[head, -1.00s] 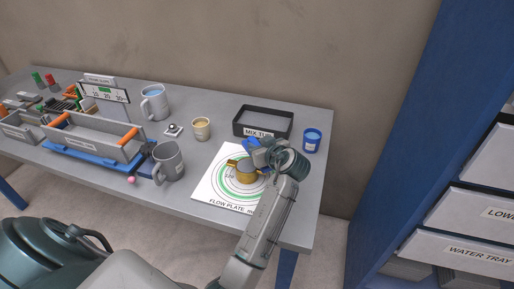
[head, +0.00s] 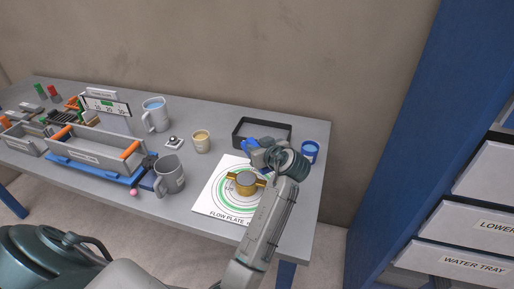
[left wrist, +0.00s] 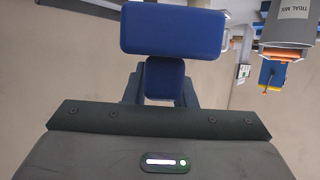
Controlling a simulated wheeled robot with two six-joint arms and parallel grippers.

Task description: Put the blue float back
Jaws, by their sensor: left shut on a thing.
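My left gripper (head: 257,149) is shut on the blue float (head: 250,144), held at the front edge of the black mix tub (head: 290,135) in the head view. The float partly shows past the fingers there; I cannot tell its height above the table. In the left wrist view the float (left wrist: 172,30) is a wide dark blue block with a narrower blue stem between the fingers. The tub's front is partly hidden by the gripper. My right gripper is not in view.
A brass piece (head: 245,184) sits on the white flow plate (head: 212,200) in front of the tub. A blue cup (head: 310,151) stands right of the tub. A grey toolbox (head: 95,150) is further left.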

